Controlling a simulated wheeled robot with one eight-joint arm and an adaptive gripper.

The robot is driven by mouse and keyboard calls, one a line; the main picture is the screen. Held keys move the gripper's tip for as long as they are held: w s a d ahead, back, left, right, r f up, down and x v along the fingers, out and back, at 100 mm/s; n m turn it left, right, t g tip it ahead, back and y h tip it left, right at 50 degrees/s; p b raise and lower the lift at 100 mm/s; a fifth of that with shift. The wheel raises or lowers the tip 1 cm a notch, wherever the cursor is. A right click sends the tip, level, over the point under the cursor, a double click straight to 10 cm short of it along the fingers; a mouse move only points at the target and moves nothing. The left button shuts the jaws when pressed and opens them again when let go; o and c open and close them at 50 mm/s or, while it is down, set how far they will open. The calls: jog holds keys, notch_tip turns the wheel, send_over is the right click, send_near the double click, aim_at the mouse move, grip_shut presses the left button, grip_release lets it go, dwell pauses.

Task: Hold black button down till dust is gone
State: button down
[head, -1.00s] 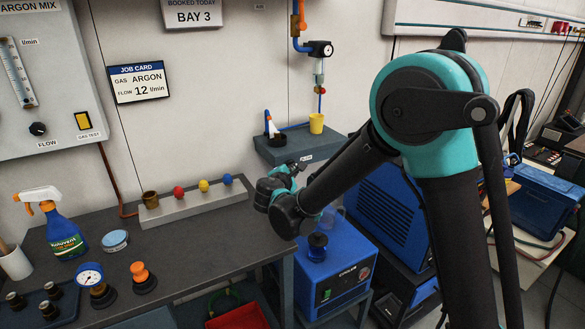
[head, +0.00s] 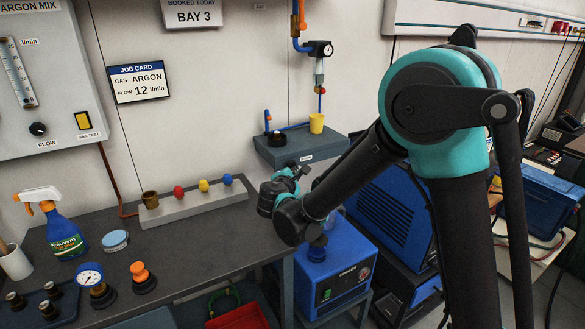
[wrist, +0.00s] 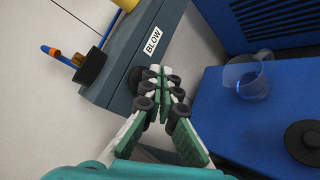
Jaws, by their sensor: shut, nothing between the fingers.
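The grey box (head: 303,146) with the BLOW label (wrist: 152,42) stands behind the blue cooler. In the wrist view, a black button (wrist: 137,79) sits on its front face beside the label. My gripper (wrist: 158,76) is shut and empty, its tips just right of the button and apparently clear of it; it also shows in the head view (head: 302,170). On the box, a black round part (head: 277,138) lies below the blue air nozzle (head: 267,115). It shows black with no white on it, and also appears in the wrist view (wrist: 90,67).
The blue cooler (head: 350,275) stands below and right of my gripper, with a clear jug (wrist: 247,78) and a black cap (wrist: 303,142) on top. A yellow cup (head: 316,123) stands on the grey box. The bench (head: 200,245) is left, with a row of coloured knobs.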

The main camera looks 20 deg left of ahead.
jog(key=s+d, duration=0.1)
jog(key=d, duration=0.1)
jog(key=s+d, duration=0.1)
jog(key=s, duration=0.1)
jog(key=shift+s+d, duration=0.15)
jog(key=shift+d, duration=0.2)
jog(key=w+d+f+m+g+h, duration=0.15)
jog(key=d+m, duration=0.25)
jog(key=d, duration=0.6)
jog(key=d+f+m+g+h, duration=0.1)
jog(key=d+f+m+g, duration=0.15)
jog(key=d, duration=0.65)
jog(key=d+f+m+g+h, duration=0.2)
jog(key=d+m, duration=0.3)
jog(key=d, duration=0.5)
jog(key=s+d+f+m+g+y, duration=0.1)
jog(key=s+d+f+m+g, duration=0.1)
jog(key=s+d+m, duration=0.5)
jog(key=s+d+f+m+g+y, duration=0.2)
jog(key=s+d+f+m, duration=0.3)
jog(key=s, duration=0.6)
jog(key=d+m+g, duration=0.1)
jog(key=d+m, duration=0.1)
jog(key=d, duration=0.1)
jog(key=shift+d+f, duration=0.15)
jog(key=shift+d, duration=0.05)
